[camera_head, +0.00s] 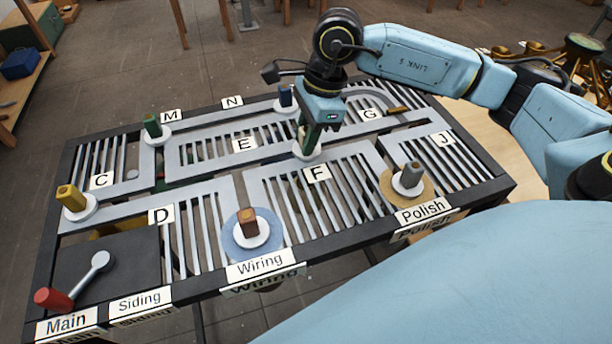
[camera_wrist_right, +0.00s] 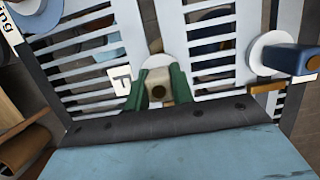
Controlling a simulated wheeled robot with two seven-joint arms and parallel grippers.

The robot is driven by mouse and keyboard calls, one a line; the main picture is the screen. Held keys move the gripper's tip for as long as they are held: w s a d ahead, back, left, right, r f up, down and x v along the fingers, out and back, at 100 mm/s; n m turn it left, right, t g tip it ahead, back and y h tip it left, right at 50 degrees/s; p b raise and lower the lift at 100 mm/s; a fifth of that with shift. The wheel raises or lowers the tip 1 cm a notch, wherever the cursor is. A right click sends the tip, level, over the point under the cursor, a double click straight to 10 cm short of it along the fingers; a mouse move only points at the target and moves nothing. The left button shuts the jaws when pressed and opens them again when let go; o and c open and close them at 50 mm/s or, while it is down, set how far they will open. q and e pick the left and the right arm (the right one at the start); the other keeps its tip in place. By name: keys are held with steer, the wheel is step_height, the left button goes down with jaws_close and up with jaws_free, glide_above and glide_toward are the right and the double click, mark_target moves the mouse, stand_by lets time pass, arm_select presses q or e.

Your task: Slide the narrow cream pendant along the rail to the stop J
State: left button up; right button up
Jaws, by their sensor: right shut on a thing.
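My right gripper (camera_head: 309,141) is shut on a pendant in the slot between labels E and F. In the right wrist view its green fingers (camera_wrist_right: 158,91) clasp a small cream-brown peg (camera_wrist_right: 157,92), which I take to be the narrow cream pendant; the fingers hide most of it. Its round white base (camera_head: 306,151) rests on the panel below the fingers. The J label (camera_head: 446,139) is to the right, at the slatted section near the panel's right edge. The F label (camera_head: 317,174) is just below the gripper. My left gripper is not in view.
A grey peg (camera_head: 411,175) stands on a tan disc near Polish, below J. A blue peg (camera_head: 285,95), a green peg (camera_head: 152,125), a yellow peg (camera_head: 70,197) and a brown peg (camera_head: 248,222) stand elsewhere. A red-handled lever (camera_head: 53,299) is at Main. The rail between gripper and J looks clear.

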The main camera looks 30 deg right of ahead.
steer(key=shift+s+d+f, duration=0.1)
steer(key=shift+f, duration=0.1)
